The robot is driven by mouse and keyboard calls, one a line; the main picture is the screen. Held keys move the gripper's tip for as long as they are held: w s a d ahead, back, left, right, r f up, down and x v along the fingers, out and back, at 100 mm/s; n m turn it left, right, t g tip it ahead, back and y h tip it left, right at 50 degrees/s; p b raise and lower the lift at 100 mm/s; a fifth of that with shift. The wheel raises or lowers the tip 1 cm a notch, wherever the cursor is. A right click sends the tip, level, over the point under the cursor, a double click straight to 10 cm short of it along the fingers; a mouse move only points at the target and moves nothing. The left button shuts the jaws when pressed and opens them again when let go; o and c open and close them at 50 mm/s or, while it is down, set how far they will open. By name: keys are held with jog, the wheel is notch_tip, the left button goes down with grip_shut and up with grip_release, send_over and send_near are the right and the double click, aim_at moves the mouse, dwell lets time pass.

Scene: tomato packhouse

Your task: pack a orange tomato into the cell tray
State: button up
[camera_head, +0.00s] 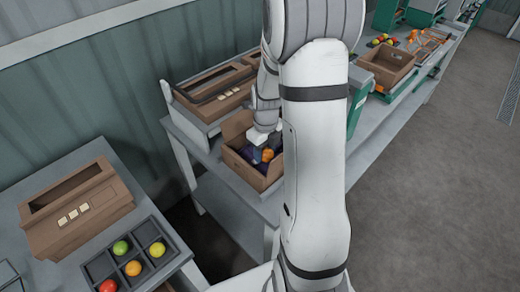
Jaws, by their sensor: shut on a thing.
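My gripper (262,147) is inside the open cardboard box (236,180) on the middle table. It is shut on an orange tomato (267,156), which shows at its tips low in the box. A dark blue-purple tray (232,158) lies in the box; I take it to be the cell tray, but its cells are mostly hidden by my arm and gripper. I cannot tell whether the tomato touches it. At the lower left, a dark divided tray (95,269) holds a green (121,248), a yellow (157,250), an orange (133,268) and a red tomato (108,286).
A brown carton (90,222) stands behind the divided tray. Another brown box (208,88) stands behind the middle box, near the wall. Further along the bench are a cardboard box (390,66) and more tomatoes. The grey floor at right is clear. My arm hides much of the middle bench.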

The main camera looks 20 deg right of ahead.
jog(key=shift+a+f+b, duration=0.15)
jog(key=shift+f+b, duration=0.2)
jog(key=shift+f, duration=0.2)
notch_tip(320, 180, down, 6)
jog(key=b, duration=0.4)
jog(key=shift+s+r, duration=0.1)
dwell(0.5)
jog(key=o, duration=0.8)
jog(key=c, duration=0.3)
jog(key=shift+r, duration=0.15)
